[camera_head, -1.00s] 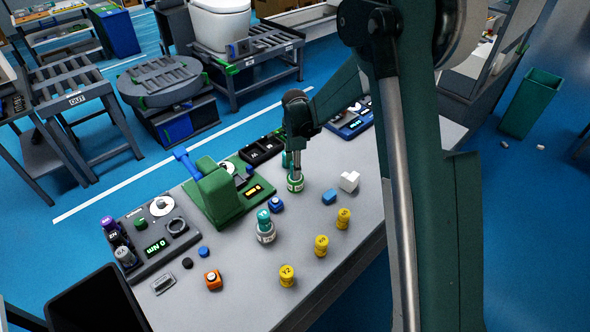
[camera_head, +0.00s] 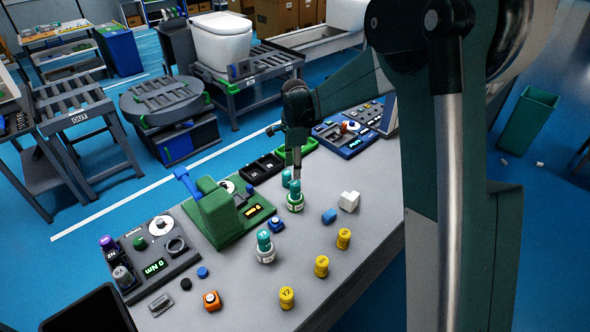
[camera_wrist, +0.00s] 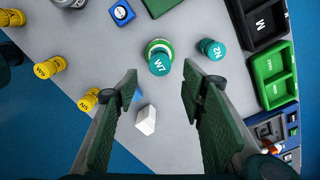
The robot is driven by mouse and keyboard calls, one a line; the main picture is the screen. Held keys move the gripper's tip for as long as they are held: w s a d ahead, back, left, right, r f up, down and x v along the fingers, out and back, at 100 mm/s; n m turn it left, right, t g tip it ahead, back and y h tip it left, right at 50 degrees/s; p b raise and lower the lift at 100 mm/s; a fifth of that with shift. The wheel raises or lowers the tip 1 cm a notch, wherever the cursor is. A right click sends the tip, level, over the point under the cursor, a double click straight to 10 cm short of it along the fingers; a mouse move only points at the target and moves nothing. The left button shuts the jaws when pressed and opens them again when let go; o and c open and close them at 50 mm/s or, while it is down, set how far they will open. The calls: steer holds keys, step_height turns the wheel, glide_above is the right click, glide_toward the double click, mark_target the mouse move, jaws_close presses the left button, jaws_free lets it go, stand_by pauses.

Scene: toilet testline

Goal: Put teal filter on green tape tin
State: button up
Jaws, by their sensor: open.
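A teal filter (camera_head: 295,187) marked W7 in the wrist view (camera_wrist: 159,60) stands upright on the green tape tin (camera_head: 295,207). The tin's green and white rim (camera_wrist: 156,42) shows around the filter from above. My gripper (camera_head: 297,174) is just above this stack. In the wrist view my gripper (camera_wrist: 160,80) is open, its fingers apart with nothing between them. Another teal filter (camera_head: 286,178), marked N2 in the wrist view (camera_wrist: 212,49), stands close behind the stack. A third teal piece (camera_head: 264,238) tops a white and grey tin (camera_head: 265,256) nearer the front.
Several yellow cylinders (camera_head: 321,265) stand along the right side of the table. A white block (camera_head: 349,201) and a blue block (camera_head: 329,216) lie right of the stack. Black trays (camera_head: 262,168) and a green fixture (camera_head: 220,211) are behind and left.

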stand_by(0.8)
steer(key=s+d+r+n+t, duration=0.3)
steer(key=s+d+r+n, duration=0.5)
steer(key=s+d+r, duration=0.85)
steer(key=s+d+n+t, duration=0.2)
steer(key=s+d+n, duration=0.2)
steer(key=s, duration=0.7)
steer(key=s+d+r+n+t, duration=0.1)
steer(key=s+d+n+t, duration=0.1)
steer(key=s, duration=0.9)
steer(key=shift+s+d+n, duration=0.2)
steer(key=shift+d+n, duration=0.7)
steer(key=shift+d, duration=0.3)
steer(key=shift+r, duration=0.1)
stand_by(2.0)
